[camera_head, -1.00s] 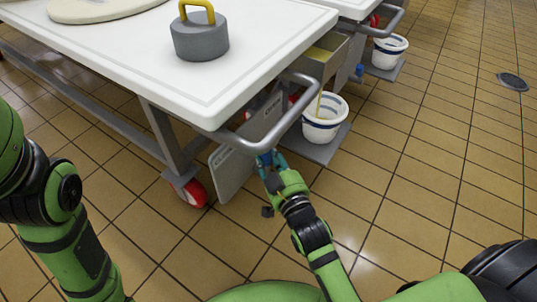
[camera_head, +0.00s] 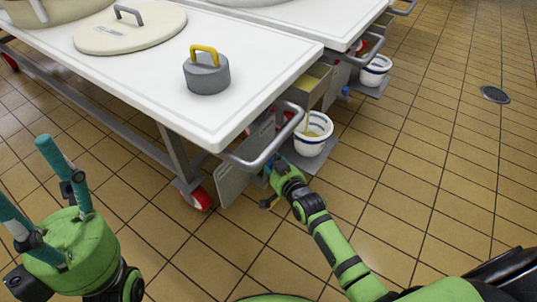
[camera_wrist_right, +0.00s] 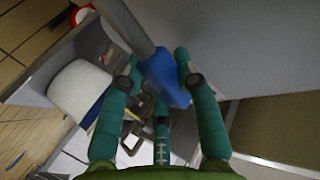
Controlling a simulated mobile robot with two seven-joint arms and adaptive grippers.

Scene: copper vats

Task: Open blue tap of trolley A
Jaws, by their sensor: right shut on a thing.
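The nearest white-topped trolley (camera_head: 150,85) stands in the head view with a grey handle bar (camera_head: 272,150) at its near end. My right gripper (camera_head: 275,167) is low beside the grey panel under that bar. In the right wrist view, the blue tap (camera_wrist_right: 165,80) is between the fingertips of my right gripper (camera_wrist_right: 160,60), which is shut on it. In the head view the tap is mostly hidden by the gripper. My left gripper (camera_head: 22,172) is open and empty at the left, its teal fingers spread, away from the trolley.
A grey weight with a yellow handle (camera_head: 207,75) and a round cream lid (camera_head: 130,27) sit on the trolley top. A white bucket (camera_head: 313,135) stands on a low grey shelf beside my right gripper. Another bucket (camera_head: 375,70) is farther back.

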